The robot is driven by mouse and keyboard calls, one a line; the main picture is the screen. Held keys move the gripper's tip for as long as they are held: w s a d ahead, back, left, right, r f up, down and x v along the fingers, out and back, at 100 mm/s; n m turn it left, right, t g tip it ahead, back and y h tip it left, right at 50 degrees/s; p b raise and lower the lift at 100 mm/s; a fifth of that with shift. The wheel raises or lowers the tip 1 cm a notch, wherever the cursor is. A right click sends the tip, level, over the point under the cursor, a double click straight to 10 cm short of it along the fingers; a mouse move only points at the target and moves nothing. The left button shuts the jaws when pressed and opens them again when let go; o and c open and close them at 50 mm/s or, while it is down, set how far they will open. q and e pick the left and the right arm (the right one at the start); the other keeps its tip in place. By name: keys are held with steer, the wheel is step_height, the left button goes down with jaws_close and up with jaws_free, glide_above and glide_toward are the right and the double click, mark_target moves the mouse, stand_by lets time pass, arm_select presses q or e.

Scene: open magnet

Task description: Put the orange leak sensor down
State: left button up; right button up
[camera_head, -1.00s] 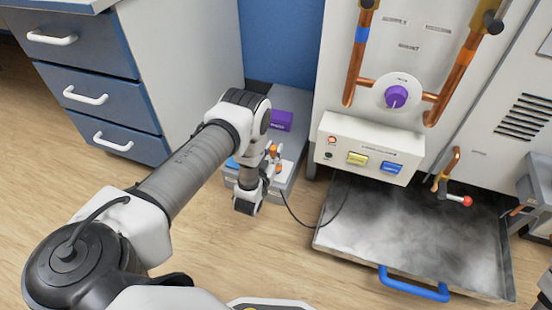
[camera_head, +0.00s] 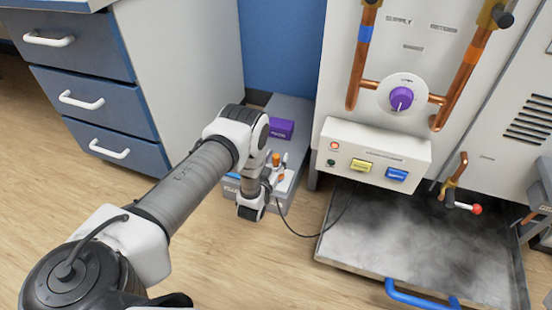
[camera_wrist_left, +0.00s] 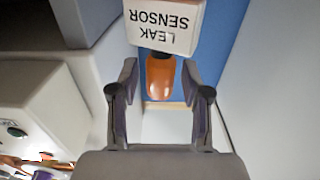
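The leak sensor shows in the left wrist view as a white block with upside-down "LEAK SENSOR" lettering (camera_wrist_left: 172,25) and an orange grip (camera_wrist_left: 160,77). The orange grip lies between the two fingers of my left gripper (camera_wrist_left: 160,92), with a visible gap on each side. The left gripper is open around it. In the head view, a small orange part (camera_head: 276,158) shows beside my left wrist, above the grey box on the floor. My wrist hides much of the sensor there, and its contact with the box cannot be told. My right gripper is not in view.
The grey box (camera_head: 291,110) carries a purple block (camera_head: 281,129) at its back. A dark cable (camera_head: 300,234) runs from it towards the metal tray (camera_head: 420,240) with a blue handle (camera_head: 420,296). A drawer cabinet (camera_head: 95,90) stands left. Wooden floor is free in front.

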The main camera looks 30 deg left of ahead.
arm_select(q)
steer(key=shift+r, duration=0.25)
steer(key=s+d+f+g+h+p, duration=0.1)
steer(key=s+d+g+p, duration=0.2)
steer(key=s, duration=0.4)
steer(key=s+d+f+m+g+h, duration=0.1)
steer(key=s+d+f+g, duration=0.1)
steer(key=s+d+g, duration=0.35)
steer(key=s+d+f+g+h+p, duration=0.1)
steer(key=s+d+g+p, duration=0.1)
steer(key=s, duration=0.7)
steer(key=s+d+r+g, duration=0.1)
steer(key=s+r+g, duration=0.1)
steer(key=s, duration=0.6)
steer(key=s+d+r+m+g+h, duration=0.1)
steer(key=s+d+r+g, duration=0.1)
steer(key=s+g, duration=0.3)
steer(key=s+r, duration=0.1)
steer(key=s, duration=0.2)
steer(key=shift+d, duration=0.3)
